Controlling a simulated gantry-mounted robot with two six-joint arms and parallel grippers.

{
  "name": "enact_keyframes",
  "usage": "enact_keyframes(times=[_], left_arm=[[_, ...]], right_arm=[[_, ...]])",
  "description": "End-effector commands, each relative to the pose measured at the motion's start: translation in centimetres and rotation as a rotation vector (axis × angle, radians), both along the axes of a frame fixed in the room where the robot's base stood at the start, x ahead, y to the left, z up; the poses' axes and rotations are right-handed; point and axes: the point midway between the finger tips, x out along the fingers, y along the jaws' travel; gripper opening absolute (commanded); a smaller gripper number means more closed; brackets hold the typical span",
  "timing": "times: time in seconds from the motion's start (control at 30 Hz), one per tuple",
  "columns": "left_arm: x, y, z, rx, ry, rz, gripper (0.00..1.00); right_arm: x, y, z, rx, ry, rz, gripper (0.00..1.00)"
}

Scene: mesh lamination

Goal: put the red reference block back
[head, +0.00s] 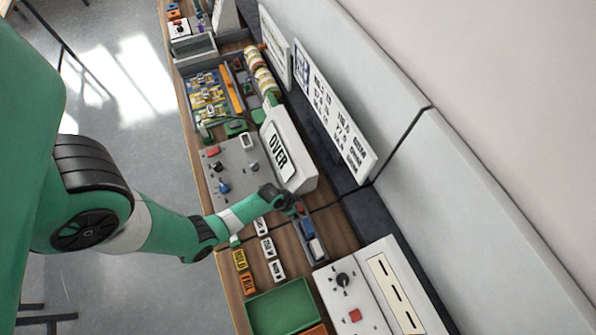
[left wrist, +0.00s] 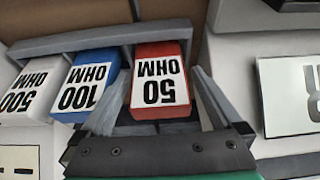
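The red reference block (left wrist: 160,85), labelled 50 OHM, sits at the end of a grey rack (left wrist: 60,44), beside a blue 100 OHM block (left wrist: 88,84) and a white 500 OHM block (left wrist: 30,90). In the head view the red block (head: 299,208) is partly hidden by my gripper. My left gripper (left wrist: 164,72) has one finger on each side of the red block, with a narrow gap showing at the right finger. The left finger is between the red and blue blocks; whether it touches is hard to tell. My right gripper is in neither view.
A white box with a display reading OVER (head: 281,150) stands close beside the rack. A grey panel with knobs (head: 235,172), label tiles (head: 268,247), a green tray (head: 281,309) and a white slotted unit (head: 362,285) are nearby. Bare wood shows around the tiles.

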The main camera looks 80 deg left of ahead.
Motion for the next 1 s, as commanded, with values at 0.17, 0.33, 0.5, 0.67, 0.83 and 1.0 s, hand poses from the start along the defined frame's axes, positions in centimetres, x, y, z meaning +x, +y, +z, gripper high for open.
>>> enact_keyframes(times=[0.17,0.33,0.5,0.67,0.83,1.0], left_arm=[[-0.2,0.0,0.3,0.0,0.001,0.0,1.0],[-1.1,-0.2,2.8,0.001,0.0,0.001,1.0],[-2.6,-0.4,7.4,-0.001,0.001,0.002,1.0],[-3.8,-0.6,9.9,-0.001,0.001,0.001,1.0],[-4.4,-0.7,10.8,0.0,0.001,0.0,1.0],[-4.4,-0.7,10.7,0.0,0.0,0.0,1.0]], right_arm=[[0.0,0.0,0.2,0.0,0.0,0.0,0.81],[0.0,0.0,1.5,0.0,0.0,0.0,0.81],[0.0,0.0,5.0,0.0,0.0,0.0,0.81],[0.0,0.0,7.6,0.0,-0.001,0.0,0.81],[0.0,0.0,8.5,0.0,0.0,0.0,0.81],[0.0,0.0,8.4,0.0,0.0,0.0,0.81]])
